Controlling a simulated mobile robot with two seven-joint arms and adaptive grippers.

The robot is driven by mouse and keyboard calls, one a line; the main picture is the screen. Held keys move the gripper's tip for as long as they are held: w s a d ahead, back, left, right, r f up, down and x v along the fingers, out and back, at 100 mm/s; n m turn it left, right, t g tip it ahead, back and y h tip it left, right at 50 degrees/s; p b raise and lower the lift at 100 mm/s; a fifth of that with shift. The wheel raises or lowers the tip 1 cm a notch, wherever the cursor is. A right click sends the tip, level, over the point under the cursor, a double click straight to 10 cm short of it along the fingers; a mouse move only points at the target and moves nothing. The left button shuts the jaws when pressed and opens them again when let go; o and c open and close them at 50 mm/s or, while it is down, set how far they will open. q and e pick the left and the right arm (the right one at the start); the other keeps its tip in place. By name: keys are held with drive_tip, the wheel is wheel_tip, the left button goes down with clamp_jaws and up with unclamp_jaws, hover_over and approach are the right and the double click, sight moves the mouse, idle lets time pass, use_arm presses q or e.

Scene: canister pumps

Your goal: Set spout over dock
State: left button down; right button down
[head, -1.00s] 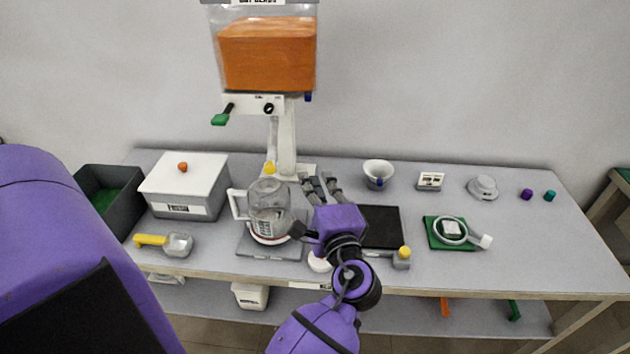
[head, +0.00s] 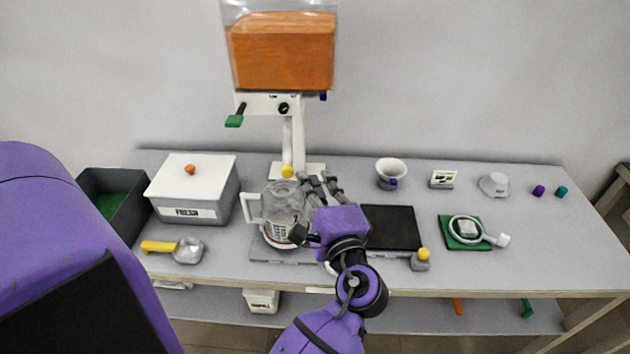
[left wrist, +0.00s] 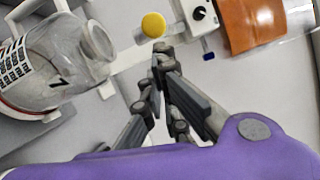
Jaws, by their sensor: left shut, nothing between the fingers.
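A dispenser with a clear canister of orange contents (head: 283,55) stands at the back on a white column (head: 294,140). A yellow knob (head: 287,171) shows low at the column; I cannot tell for sure which part is the spout or the dock. A glass jug (head: 284,203) with a white handle stands on a grey plate (head: 262,250) in front. My left gripper (head: 321,182) is just right of the jug and the knob, empty. In the left wrist view its fingertips (left wrist: 162,50) are together, near but apart from the yellow knob (left wrist: 153,25). My right gripper is out of view.
A white-lidded box (head: 193,183), a yellow-handled scoop (head: 187,250) and a dark bin (head: 120,205) are at left. To the right are a black panel (head: 393,229), a white cup (head: 391,172) and a green mat (head: 447,238). The table's right end is mostly clear.

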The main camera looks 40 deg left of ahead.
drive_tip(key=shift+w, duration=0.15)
